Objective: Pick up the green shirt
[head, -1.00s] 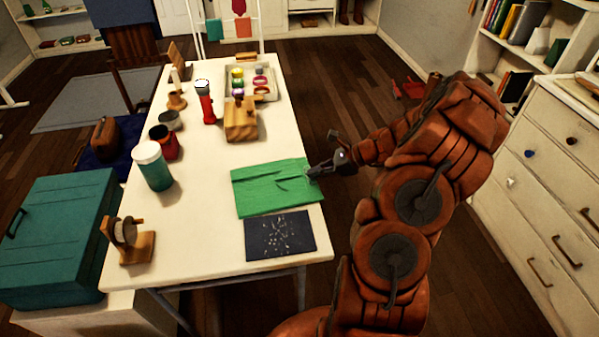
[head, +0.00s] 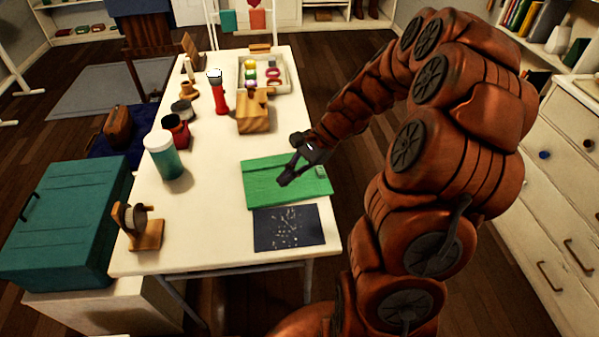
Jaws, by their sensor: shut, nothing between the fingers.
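A flat green piece (head: 262,192), which could be the folded green shirt, lies on the white table (head: 215,225) near its right edge. My gripper (head: 284,183) is over the middle of it, fingers pointing down and left. The gripper is shut and empty. It covers part of the green surface, and I cannot tell whether the fingertips touch it.
A dark speckled sheet (head: 290,229) lies just in front of the green piece. A wooden block (head: 253,112), a red flashlight (head: 221,98), a teal cup (head: 167,158) and a wooden stand (head: 143,226) are also on the table. A dresser (head: 565,190) stands at right.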

